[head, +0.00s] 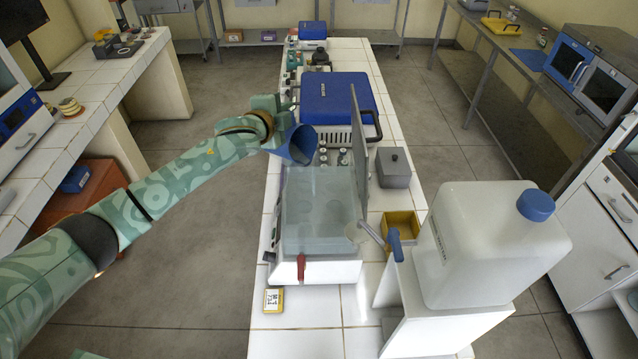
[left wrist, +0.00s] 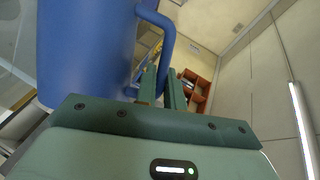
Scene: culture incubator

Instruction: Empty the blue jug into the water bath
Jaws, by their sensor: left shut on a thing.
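The blue jug (head: 300,146) is above the back left part of the water bath (head: 330,272), tilted with its open mouth towards the right and the camera. Its body also fills the upper left of the left wrist view (left wrist: 85,50). My left gripper (head: 280,128) is shut on the jug's handle; in the wrist view its fingers (left wrist: 163,88) close around the handle's lower part. The bath is open, with pale, clear-looking water in its basin, and its grey lid (head: 359,150) stands upright along the right side. I cannot make out a stream from the jug. My right gripper is not in view.
A blue-topped device (head: 337,98) stands behind the bath. A grey box (head: 393,167) and a yellow tray (head: 402,220) are to its right. A large white canister (head: 490,245) with a blue cap stands at the front right. A yellow tag (head: 273,300) lies at the front left.

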